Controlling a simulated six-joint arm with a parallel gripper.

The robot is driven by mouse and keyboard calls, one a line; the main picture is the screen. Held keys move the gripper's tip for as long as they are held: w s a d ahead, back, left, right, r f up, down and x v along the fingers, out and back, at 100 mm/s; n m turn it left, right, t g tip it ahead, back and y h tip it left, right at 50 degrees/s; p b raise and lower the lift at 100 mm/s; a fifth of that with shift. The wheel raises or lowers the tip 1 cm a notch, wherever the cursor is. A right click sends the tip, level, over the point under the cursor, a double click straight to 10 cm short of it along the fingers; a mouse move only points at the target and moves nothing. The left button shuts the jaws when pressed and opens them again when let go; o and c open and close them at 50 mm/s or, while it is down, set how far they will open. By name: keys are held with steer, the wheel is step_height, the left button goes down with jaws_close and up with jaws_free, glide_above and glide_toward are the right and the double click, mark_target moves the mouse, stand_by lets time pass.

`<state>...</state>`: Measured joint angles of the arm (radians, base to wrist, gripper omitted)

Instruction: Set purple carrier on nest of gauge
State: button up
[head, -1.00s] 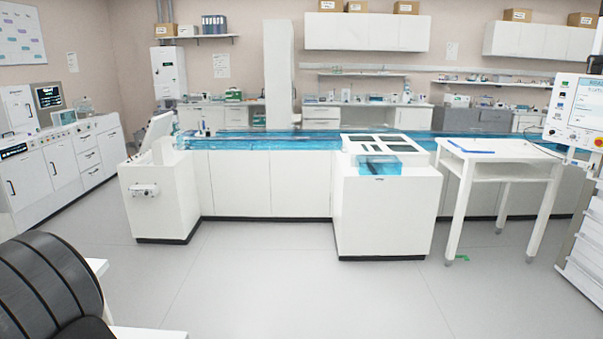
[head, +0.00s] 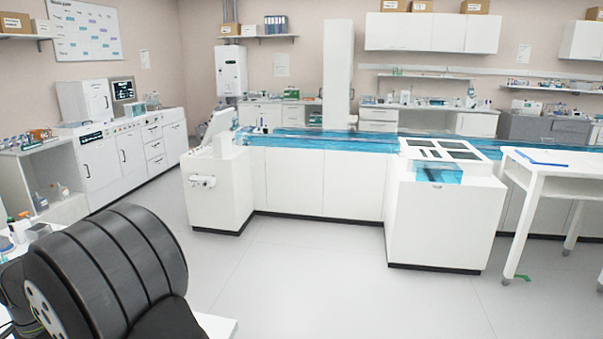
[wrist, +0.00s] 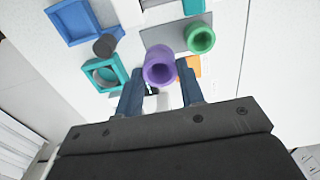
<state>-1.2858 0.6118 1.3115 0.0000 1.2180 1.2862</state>
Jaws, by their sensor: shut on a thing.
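The purple carrier (wrist: 159,65), a round ring-like piece with an open bore, sits between the fingers of my gripper (wrist: 160,80) in the wrist view. The gripper is shut on it. Below it in the wrist view is a white surface (wrist: 115,70) with several parts on it. I cannot tell which part is the gauge or its nest. The carrier and my gripper are not visible in the head view.
A green ring (wrist: 200,38) is right of the carrier. A blue square frame (wrist: 73,20), a teal square frame (wrist: 103,73) and a dark cylinder (wrist: 104,45) are to its left. In the head view, a white bench with a blue track (head: 320,140) crosses the room; open floor lies before it.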

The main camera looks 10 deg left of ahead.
steer(key=shift+w, duration=0.1)
steer(key=w+d+r, duration=0.1)
steer(key=w+d, duration=1)
steer(key=w, duration=0.1)
steer(key=shift+w+a+f, duration=0.1)
steer(key=shift+w+f, duration=0.05)
steer(key=shift+f, duration=1.25)
steer(key=shift+w+f, duration=0.1)
steer(key=shift+f, duration=1.3)
steer(key=shift+f, duration=0.1)
steer(key=o, duration=0.9)
step_height(320, 180, up, 17)
steer(key=shift+r, duration=0.2)
